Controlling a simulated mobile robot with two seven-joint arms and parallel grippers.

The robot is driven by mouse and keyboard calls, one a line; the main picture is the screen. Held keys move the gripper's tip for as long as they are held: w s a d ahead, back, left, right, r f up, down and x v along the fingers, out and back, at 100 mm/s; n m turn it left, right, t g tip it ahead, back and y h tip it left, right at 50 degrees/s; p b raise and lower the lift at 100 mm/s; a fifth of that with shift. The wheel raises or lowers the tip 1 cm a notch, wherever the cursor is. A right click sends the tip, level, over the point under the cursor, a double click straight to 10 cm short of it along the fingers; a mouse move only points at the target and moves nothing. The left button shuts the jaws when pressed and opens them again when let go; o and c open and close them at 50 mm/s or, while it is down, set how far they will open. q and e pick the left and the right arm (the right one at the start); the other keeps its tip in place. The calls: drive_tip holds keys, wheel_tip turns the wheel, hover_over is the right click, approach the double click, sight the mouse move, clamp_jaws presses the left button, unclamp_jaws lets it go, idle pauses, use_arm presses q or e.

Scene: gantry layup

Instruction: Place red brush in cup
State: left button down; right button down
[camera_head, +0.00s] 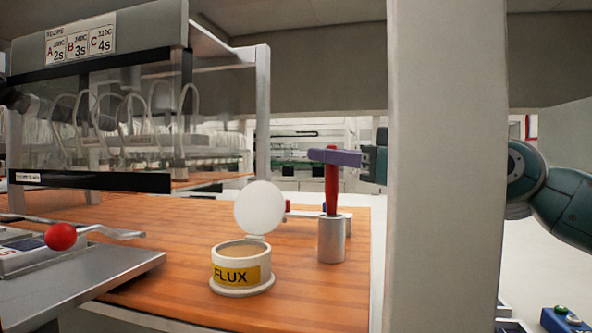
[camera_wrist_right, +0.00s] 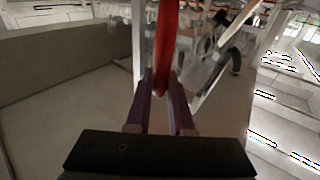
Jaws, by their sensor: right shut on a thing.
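The red brush (camera_head: 331,190) stands upright in the head view, with its lower end at the mouth of the grey metal cup (camera_head: 331,242). How far it reaches into the cup is hidden by the cup wall. My right gripper (camera_head: 322,156) reaches in from the right, and its purple fingers are shut on the brush near its top. In the right wrist view the red brush (camera_wrist_right: 166,45) runs between the two purple fingers (camera_wrist_right: 160,88). The cup stands upright on the wooden table. My left gripper is not clearly visible.
A white FLUX pot (camera_head: 241,273) with its round lid raised stands left of the cup on the wooden table (camera_head: 170,290). A small red-tipped item is behind it. A grey pillar (camera_head: 446,200) blocks part of the right side. A red-knobbed lever (camera_head: 61,236) is at left.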

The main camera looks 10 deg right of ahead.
drive_tip(key=shift+f, duration=0.6)
drive_tip(key=shift+f, duration=0.15)
drive_tip(key=c, duration=0.8)
unclamp_jaws()
drive_tip(key=shift+r, duration=0.3)
drive_tip(key=v, duration=1.2)
drive_tip(key=shift+f, duration=0.15)
